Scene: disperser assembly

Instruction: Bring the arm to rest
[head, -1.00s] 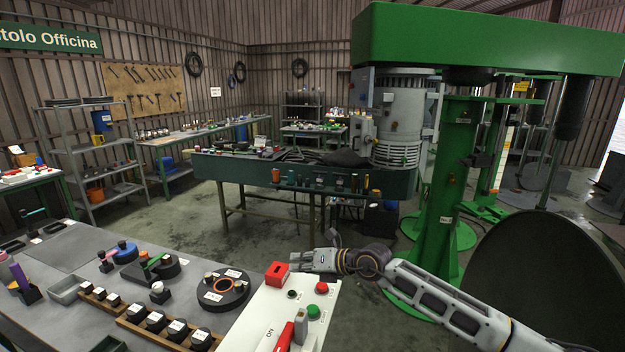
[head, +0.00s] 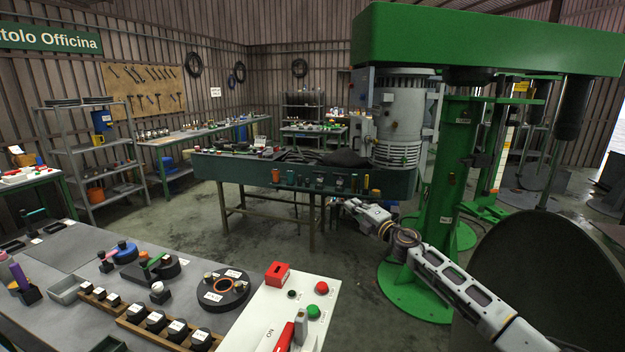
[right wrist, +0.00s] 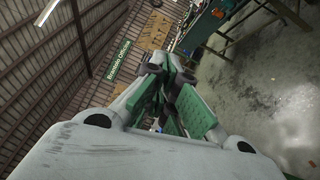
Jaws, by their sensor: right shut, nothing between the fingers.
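My right gripper (head: 347,204) is in the head view, in the open space between the front table and the green machine. It is shut and empty, and touches nothing that I can see. In the right wrist view its fingers (right wrist: 168,100) are close together with green inner pads, pointing toward the back wall and its sign. My right arm (head: 455,285) reaches in from the lower right. My left gripper is not in view.
The grey front table (head: 75,262) carries several parts and a white control panel (head: 262,315) with a red box and buttons. A green machine (head: 440,200) stands behind my right arm, and a dark round vat (head: 550,285) at the right. A workbench (head: 235,172) stands farther back.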

